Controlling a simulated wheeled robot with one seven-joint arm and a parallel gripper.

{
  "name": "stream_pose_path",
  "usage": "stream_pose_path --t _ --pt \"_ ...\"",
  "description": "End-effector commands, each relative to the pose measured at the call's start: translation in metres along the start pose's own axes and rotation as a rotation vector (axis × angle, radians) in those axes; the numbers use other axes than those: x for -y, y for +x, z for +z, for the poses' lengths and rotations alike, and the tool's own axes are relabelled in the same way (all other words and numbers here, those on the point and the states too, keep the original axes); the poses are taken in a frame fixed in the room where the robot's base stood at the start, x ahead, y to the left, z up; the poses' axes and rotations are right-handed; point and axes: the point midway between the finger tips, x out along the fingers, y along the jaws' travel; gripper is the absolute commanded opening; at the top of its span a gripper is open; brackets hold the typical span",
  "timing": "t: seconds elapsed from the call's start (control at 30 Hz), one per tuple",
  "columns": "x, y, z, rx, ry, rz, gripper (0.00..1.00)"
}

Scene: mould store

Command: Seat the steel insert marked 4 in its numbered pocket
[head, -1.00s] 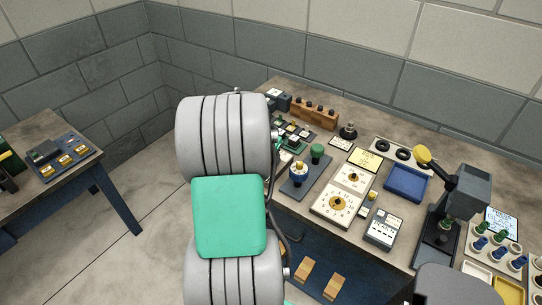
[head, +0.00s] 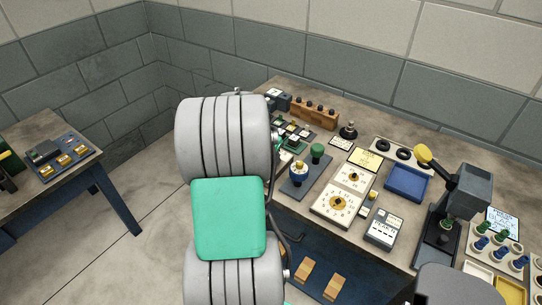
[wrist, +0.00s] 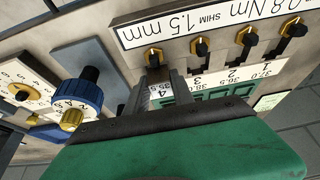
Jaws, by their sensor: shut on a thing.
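My gripper (wrist: 165,88) is at the numbered row in the wrist view, its two grey fingers at the place marked 4. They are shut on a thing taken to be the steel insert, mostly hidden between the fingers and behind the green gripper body. A white label reading 4 and 35.5 (wrist: 161,92) shows by the fingers. I cannot tell how deep the insert sits.
A blue knob with a brass end (wrist: 80,95) stands left of my gripper on a grey plate. The head view shows dial plates (head: 338,204), a blue tray (head: 407,183) and a lever press (head: 450,205) on the bench. A side table (head: 50,150) stands at left.

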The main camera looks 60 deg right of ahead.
Motion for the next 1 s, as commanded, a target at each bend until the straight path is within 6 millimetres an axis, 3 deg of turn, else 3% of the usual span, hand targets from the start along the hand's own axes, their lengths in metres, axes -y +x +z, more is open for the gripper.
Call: stream_pose_path --t 1.0 --pt "0.0002 -0.0009 -0.0008 -0.001 0.0 -0.001 0.0"
